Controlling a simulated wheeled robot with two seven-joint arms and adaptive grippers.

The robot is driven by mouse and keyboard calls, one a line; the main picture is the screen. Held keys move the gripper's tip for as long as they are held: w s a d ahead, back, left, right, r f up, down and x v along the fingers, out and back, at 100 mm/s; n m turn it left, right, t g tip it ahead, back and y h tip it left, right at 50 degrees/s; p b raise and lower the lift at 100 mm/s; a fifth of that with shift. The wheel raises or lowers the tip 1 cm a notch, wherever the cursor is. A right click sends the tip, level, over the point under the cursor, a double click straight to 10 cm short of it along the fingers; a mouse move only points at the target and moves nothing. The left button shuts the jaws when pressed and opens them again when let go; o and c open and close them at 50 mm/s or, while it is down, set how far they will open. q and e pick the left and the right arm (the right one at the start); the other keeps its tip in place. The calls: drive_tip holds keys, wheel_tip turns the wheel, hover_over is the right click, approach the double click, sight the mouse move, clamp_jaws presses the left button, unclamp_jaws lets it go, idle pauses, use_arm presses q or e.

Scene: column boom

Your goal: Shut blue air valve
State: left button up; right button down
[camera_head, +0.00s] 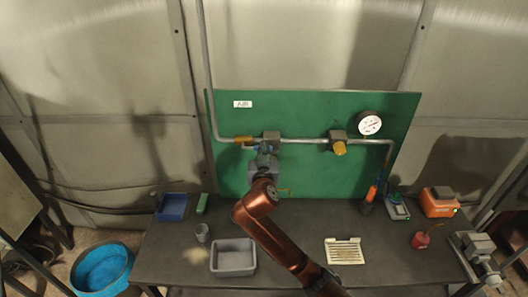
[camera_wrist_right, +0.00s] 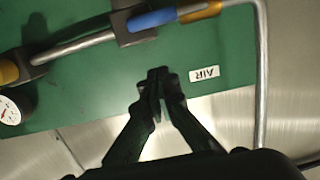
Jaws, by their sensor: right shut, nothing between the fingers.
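The air valve sits on a grey pipe along the green board; its grey body (camera_head: 271,135) shows just above my right gripper in the head view. In the right wrist view, which is turned upside down, the blue valve handle (camera_wrist_right: 153,19) lies roughly along the pipe, reaching from the dark valve body (camera_wrist_right: 128,22) toward the brass fitting. The handle is not clear in the head view. My right gripper (camera_head: 266,150) is in front of the board near the valve. Its fingers (camera_wrist_right: 160,76) are shut and empty, with a visible gap from the handle in the wrist picture. My left gripper is out of view.
A second, yellow-handled valve (camera_head: 339,148) and a pressure gauge (camera_head: 369,124) are farther right on the pipe. An AIR label (camera_head: 243,104) is on the board. The bench holds a grey tray (camera_head: 234,264), blue bin (camera_head: 171,207), slotted white tray (camera_head: 345,259) and orange box (camera_head: 440,206).

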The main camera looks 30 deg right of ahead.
drive_tip(key=w+d+f+p, duration=0.1)
drive_tip(key=w+d+f, duration=0.2)
drive_tip(key=w+f, duration=0.1)
drive_tip(key=shift+w+f+p, duration=0.25)
drive_tip(key=shift+w+p, duration=0.05)
drive_tip(key=shift+p, duration=0.05)
